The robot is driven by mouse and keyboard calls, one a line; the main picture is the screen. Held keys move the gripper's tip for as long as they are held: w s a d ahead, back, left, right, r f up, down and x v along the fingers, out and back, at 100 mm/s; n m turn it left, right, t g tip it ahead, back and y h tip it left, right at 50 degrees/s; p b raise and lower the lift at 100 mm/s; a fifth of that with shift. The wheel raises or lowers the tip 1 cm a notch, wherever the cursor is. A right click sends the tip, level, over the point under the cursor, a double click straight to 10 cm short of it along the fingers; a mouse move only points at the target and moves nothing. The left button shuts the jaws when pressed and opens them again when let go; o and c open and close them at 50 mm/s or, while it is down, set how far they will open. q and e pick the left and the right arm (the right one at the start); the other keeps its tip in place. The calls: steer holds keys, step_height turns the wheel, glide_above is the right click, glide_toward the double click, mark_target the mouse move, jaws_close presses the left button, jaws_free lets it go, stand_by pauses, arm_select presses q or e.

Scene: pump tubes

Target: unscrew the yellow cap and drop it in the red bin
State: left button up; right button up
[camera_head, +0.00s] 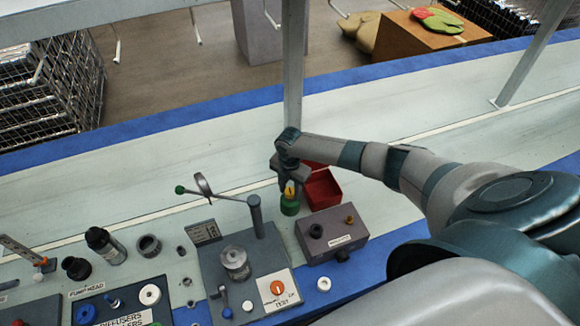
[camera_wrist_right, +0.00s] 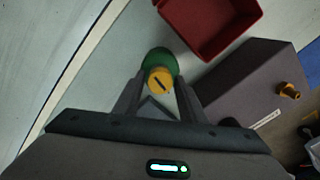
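The yellow cap (camera_head: 290,189), with a dark slot across its top, sits above a green round base (camera_head: 290,208) on the table. In the right wrist view the cap (camera_wrist_right: 158,79) lies between my right gripper's fingertips (camera_wrist_right: 159,84), with the green base (camera_wrist_right: 160,57) behind it. The fingers are apart, with a narrow gap showing on each side of the cap. In the head view my right gripper (camera_head: 289,185) reaches down over the cap and partly hides it. The red bin (camera_head: 321,190) stands just right of it and also shows in the wrist view (camera_wrist_right: 205,45). My left gripper is out of view.
A grey box (camera_head: 335,246) with black and brass knobs stands close to the right of the green base. A grey test fixture (camera_head: 213,262) with a lever stands to the left. Several small parts and labelled trays lie further left. The table behind the bin is clear.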

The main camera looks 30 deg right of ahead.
steer(key=m+p, duration=0.1)
steer(key=m, duration=0.1)
steer(key=shift+r+m+p, duration=0.2)
steer(key=shift+m+p, duration=0.1)
steer(key=shift+p, duration=0.05)
steer(key=shift+f+m, duration=0.2)
steer(key=shift+m, duration=0.3)
steer(key=shift+r+m+p, duration=0.15)
steer(key=shift+m+p, duration=0.6)
steer(key=shift+m, duration=0.25)
steer(key=shift+m+p, duration=0.3)
steer(key=shift+m, duration=0.6)
